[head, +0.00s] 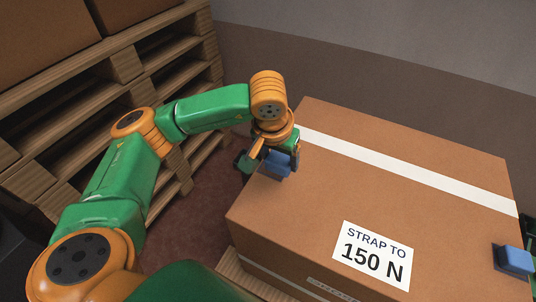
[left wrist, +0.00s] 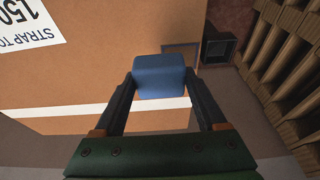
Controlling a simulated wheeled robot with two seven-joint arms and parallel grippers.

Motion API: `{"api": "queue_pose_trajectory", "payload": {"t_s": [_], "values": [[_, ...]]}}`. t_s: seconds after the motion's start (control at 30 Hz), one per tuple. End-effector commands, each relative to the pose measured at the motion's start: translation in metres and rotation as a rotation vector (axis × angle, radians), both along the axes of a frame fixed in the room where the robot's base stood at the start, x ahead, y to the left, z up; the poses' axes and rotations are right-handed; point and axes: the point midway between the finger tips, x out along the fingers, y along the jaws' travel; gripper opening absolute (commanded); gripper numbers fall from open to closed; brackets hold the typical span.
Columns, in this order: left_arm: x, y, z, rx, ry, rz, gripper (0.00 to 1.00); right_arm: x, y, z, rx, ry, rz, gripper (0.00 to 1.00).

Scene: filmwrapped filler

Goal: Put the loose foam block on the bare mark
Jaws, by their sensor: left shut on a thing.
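In the left wrist view the block (left wrist: 160,75) sits between both dark fingers. Just behind it there, a dark-outlined rectangle, the bare mark (left wrist: 181,45), shows on the carton and is partly covered by the block. I cannot tell whether the block touches the carton. A second blue block (head: 516,260) is at the carton's right edge. A dark green part at the right frame edge is too cut off to identify.
A white strap band (head: 400,168) runs across the carton top. A printed label (head: 373,256) lies near its front. A wooden pallet stack (head: 165,75) stands at the left, with cartons on top. A dark boxy object (left wrist: 217,47) is beyond the carton's edge.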

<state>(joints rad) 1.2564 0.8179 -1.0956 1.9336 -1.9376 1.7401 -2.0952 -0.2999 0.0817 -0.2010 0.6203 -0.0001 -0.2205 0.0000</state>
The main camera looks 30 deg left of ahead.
Motion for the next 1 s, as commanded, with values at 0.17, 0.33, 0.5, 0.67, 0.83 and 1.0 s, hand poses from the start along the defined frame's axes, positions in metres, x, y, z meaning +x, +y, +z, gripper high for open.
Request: {"api": "queue_pose_trajectory", "payload": {"t_s": [0.17,0.33,0.5,0.67,0.83,1.0], "values": [[0.03,0.026,-0.032,0.001,0.006,0.005,0.21,0.0,-0.002,0.007,-0.003,0.0,0.0,0.0],[0.048,0.039,-0.059,-0.001,0.002,0.003,0.21,0.0,-0.002,0.008,-0.003,0.0,-0.001,0.0],[0.054,0.045,-0.081,0.001,0.006,0.0,0.21,0.0,-0.001,0.014,-0.002,0.001,-0.001,0.0],[0.055,0.044,-0.099,0.0,0.002,-0.002,0.21,0.0,0.0,0.016,0.001,0.0,-0.003,0.0],[0.055,0.044,-0.099,-0.001,0.0,-0.001,0.21,0.0,0.003,0.015,0.004,0.0,-0.004,0.0],[0.055,0.044,-0.102,-0.001,0.0,-0.001,0.84,0.0,0.003,0.013,0.004,0.0,-0.003,0.0]]}}
